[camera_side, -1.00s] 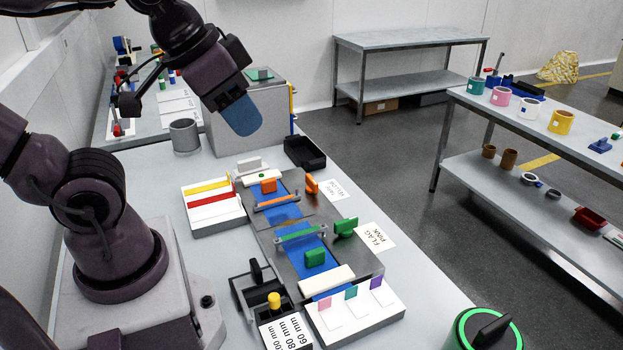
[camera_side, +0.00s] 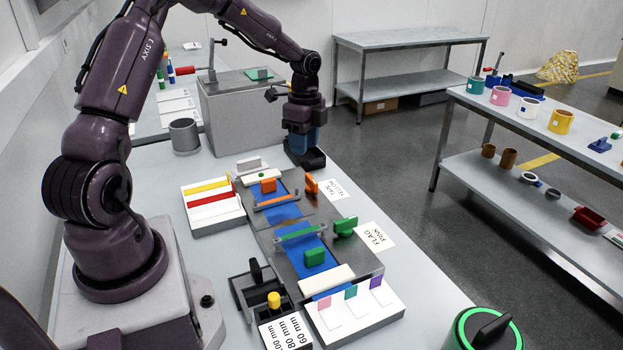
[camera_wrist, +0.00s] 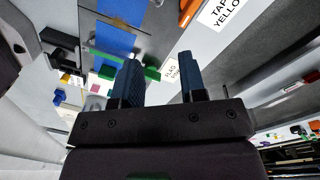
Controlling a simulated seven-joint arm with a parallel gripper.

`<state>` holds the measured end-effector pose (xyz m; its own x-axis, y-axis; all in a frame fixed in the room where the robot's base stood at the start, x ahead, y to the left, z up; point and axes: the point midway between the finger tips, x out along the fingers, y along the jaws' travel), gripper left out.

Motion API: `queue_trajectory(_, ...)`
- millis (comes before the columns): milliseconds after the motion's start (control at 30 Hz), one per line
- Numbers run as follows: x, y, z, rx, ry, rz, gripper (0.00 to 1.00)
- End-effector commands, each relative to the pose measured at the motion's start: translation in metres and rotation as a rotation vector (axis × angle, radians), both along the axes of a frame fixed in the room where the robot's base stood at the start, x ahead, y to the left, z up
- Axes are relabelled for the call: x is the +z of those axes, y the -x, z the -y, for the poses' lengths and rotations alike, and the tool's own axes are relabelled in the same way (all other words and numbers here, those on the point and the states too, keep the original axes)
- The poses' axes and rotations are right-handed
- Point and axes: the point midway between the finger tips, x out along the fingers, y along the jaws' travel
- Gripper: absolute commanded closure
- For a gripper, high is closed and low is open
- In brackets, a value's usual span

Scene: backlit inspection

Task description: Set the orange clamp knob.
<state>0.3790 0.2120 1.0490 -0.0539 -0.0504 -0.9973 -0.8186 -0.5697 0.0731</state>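The orange clamp knob (camera_side: 311,184) stands at the right edge of the grey fixture plate (camera_side: 285,215), beside the card reading TAPE YELLOW. It also shows at the top edge of the wrist view (camera_wrist: 188,10), partly cut off. A separate orange block (camera_side: 268,186) sits on the blue strip by the orange bar. My gripper (camera_side: 303,150) is beyond the knob, pointing down at the black tray (camera_side: 312,161) and partly hiding it. In the wrist view its two blue fingers (camera_wrist: 160,80) are apart with nothing between them.
A green knob (camera_side: 345,226) sits nearer on the same plate edge, by the FLAG PINK card (camera_side: 376,236). A white rack with red and yellow bars (camera_side: 211,200) lies left. A large grey box (camera_side: 240,120) and grey cup (camera_side: 184,136) stand behind. The bench edge drops off at right.

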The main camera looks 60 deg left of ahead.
Motion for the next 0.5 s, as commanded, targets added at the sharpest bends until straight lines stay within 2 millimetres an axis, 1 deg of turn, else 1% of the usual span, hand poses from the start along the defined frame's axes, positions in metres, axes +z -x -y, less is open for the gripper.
queue_trajectory(33,-0.005,-0.009,-0.007,-0.105,0.011,0.022,0.62)
queue_trajectory(67,-0.006,-0.014,-0.010,-0.169,0.011,0.033,0.62)
queue_trajectory(133,0.000,-0.025,-0.015,-0.312,-0.007,0.059,0.62)
queue_trajectory(200,0.007,-0.030,-0.021,-0.427,-0.030,0.072,0.62)
queue_trajectory(333,0.008,-0.029,-0.023,-0.566,-0.036,0.068,0.62)
queue_trajectory(433,0.004,-0.029,-0.023,-0.607,-0.032,0.067,0.62)
queue_trajectory(500,-0.001,-0.029,-0.023,-0.613,-0.031,0.067,0.62)
